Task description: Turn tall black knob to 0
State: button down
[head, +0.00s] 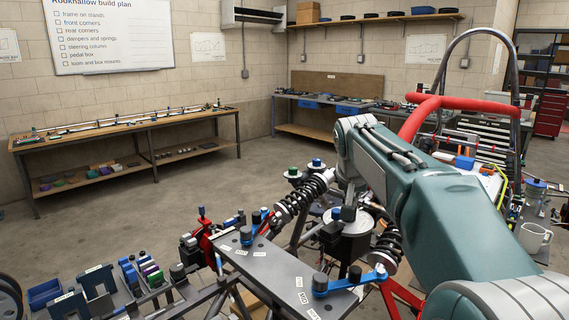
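A grey plate (277,270) with small white labels lies across the tube chassis at the bottom centre of the head view. Several short black knobs or posts stand on it. One black knob (320,283) sits at the left end of a blue lever (350,284); another black post (246,235) is at the plate's left end. I cannot tell which is the tall black knob, and the label text is too small to read. My teal arm reaches in from the lower right and bends down behind the plate. My gripper (345,238) seems to be the dark shape below the wrist; its fingers cannot be made out.
Coil-spring dampers (305,195) flank the plate, one by my wrist and one at right (388,247). A red-padded hoop (445,104) rises behind my arm. A bench (70,140) with rods stands left. Small blue bins (45,292) are at lower left. Floor between is clear.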

jog(key=shift+w, duration=0.35)
dwell(0.3)
jog(key=shift+a, duration=0.2)
dwell(0.6)
jog(key=shift+s+a, duration=0.15)
jog(key=shift+s, duration=0.1)
notch_tip(320, 180, up, 6)
dwell(0.6)
jog(key=shift+s+f, duration=0.1)
jog(key=shift+f, duration=2.9)
